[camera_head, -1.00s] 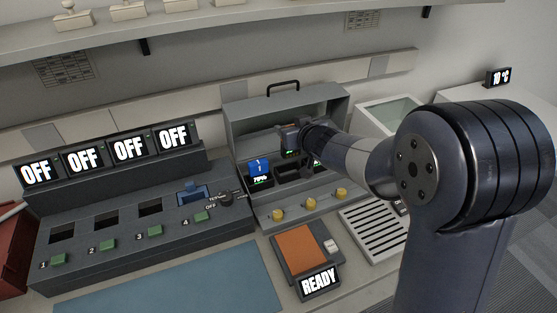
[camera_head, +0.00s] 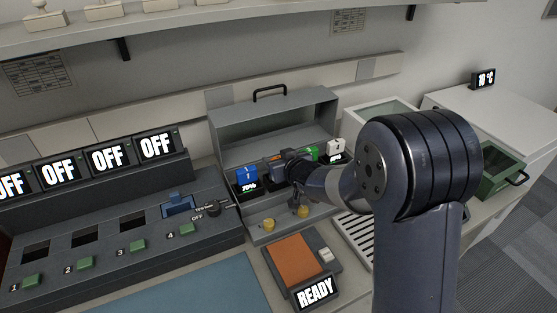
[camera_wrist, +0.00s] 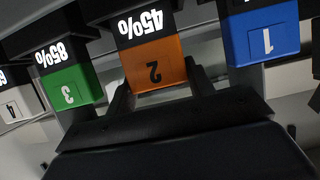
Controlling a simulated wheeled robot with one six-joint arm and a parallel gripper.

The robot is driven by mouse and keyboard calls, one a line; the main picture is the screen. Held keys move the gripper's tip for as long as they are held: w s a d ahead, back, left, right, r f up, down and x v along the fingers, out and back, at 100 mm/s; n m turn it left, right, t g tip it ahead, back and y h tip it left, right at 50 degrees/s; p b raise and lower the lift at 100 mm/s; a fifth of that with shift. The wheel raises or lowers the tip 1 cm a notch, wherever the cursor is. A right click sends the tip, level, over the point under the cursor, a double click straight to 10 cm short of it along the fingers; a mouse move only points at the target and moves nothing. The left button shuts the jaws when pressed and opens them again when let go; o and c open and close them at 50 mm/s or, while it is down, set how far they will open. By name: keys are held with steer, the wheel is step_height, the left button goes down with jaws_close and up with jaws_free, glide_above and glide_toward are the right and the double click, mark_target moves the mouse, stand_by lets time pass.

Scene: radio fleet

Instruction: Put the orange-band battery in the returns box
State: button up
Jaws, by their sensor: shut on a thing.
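The orange-band battery (camera_wrist: 155,64), marked 2 and reading 45%, sits between the blue battery (camera_wrist: 264,38) and the green battery (camera_wrist: 68,86) in the wrist view. My gripper (camera_wrist: 160,90) is shut on it, with one finger on each side. In the head view a bit of the orange band (camera_head: 277,157) shows beside my gripper (camera_head: 290,160), at the grey charger case (camera_head: 262,218). My wrist hides most of the battery there. No label marks the returns box; a green open box (camera_head: 503,170) stands at the right.
The open case's raised back and handle (camera_head: 270,92) stand behind. A tester with an orange pad (camera_head: 297,260) reads READY in front. A blue mat (camera_head: 210,288) is clear.

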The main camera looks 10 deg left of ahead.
steer(key=shift+f, duration=0.15)
steer(key=o, duration=1)
steer(key=shift+r, duration=0.25)
steer(key=v, duration=1.2)
steer(key=shift+f, duration=0.1)
